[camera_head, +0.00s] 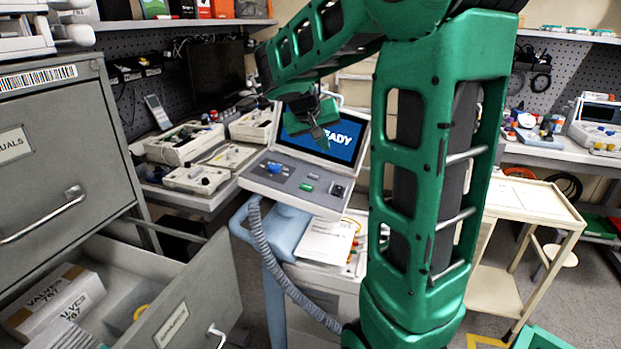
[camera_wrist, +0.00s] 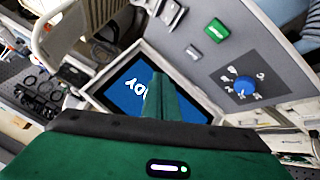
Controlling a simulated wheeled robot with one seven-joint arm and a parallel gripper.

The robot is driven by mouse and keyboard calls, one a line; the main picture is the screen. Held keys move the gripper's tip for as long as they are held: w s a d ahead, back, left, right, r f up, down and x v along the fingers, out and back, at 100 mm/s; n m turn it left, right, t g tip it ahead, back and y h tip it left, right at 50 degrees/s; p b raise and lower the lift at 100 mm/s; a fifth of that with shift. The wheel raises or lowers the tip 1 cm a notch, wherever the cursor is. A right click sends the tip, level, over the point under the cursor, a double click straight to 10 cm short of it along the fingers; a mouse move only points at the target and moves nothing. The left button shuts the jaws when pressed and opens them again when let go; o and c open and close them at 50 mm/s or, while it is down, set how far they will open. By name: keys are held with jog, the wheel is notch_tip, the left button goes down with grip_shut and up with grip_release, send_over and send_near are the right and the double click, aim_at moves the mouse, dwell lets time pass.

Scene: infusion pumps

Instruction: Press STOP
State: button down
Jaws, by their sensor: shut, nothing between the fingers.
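The wrist view also shows the knob (camera_wrist: 242,87), the green button (camera_wrist: 217,29) and the pale button (camera_wrist: 193,52). No STOP label is legible. My gripper (camera_head: 318,136) is shut and empty in front of the screen. Its fingertips (camera_wrist: 157,78) cover part of the screen in the wrist view, apart from the buttons.
A ribbed grey hose (camera_head: 285,270) hangs from the pump's left side. A grey cabinet (camera_head: 60,160) with an open drawer (camera_head: 185,305) stands at left. Other devices (camera_head: 185,142) crowd the bench behind. A cream cart (camera_head: 535,203) stands at right.

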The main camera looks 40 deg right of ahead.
aim_at(314, 178)
jog(key=shift+w+d+r+h, duration=0.2)
jog(key=shift+w+d, duration=0.05)
jog(key=shift+w, duration=0.3)
jog(key=shift+w+d+r+h, duration=0.2)
jog(key=shift+w, duration=0.35)
jog(key=shift+f, duration=0.15)
jog(key=shift+w+a+f, duration=0.15)
jog(key=shift+w+f, duration=0.05)
jog(key=shift+f, duration=1.2)
jog(key=shift+w+a+f, duration=0.2)
jog(key=shift+w+f, duration=0.05)
jog(key=shift+f, duration=1.15)
jog(key=shift+w+a+f, duration=0.15)
jog(key=shift+w+f, duration=0.05)
jog(key=shift+f, duration=1.2)
jog(key=shift+f, duration=0.2)
jog(key=shift+w+f, duration=0.1)
jog(key=shift+f, duration=0.05)
jog(key=shift+f, duration=0.4)
jog(key=shift+r, duration=0.8)
